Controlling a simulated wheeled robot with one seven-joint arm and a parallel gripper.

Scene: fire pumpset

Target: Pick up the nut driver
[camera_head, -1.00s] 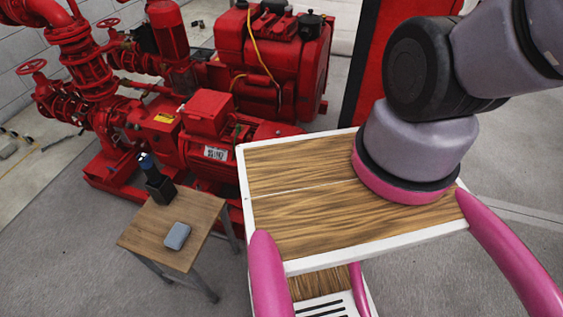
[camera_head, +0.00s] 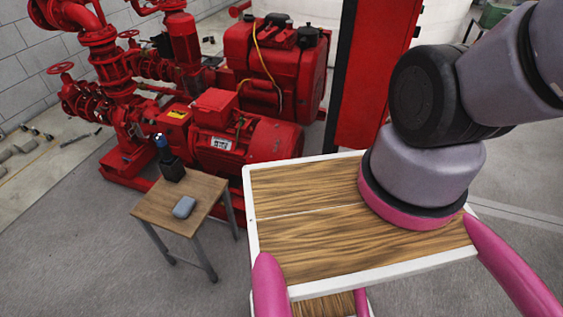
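A tool with a blue handle (camera_head: 160,141), which looks like the nut driver, stands upright in a black holder (camera_head: 171,168) on a small wooden table (camera_head: 205,190) left of centre. Its lower part is hidden inside the holder. My gripper is out of the picture. Only my arm shows at the right, well apart from the small table.
A grey-blue box-like object (camera_head: 184,207) lies on the small table in front of the holder. A red pump set (camera_head: 240,140) stands close behind the table. A wood-topped cart with a white rim (camera_head: 290,225) is at centre right. Grey floor (camera_head: 90,240) is clear at left.

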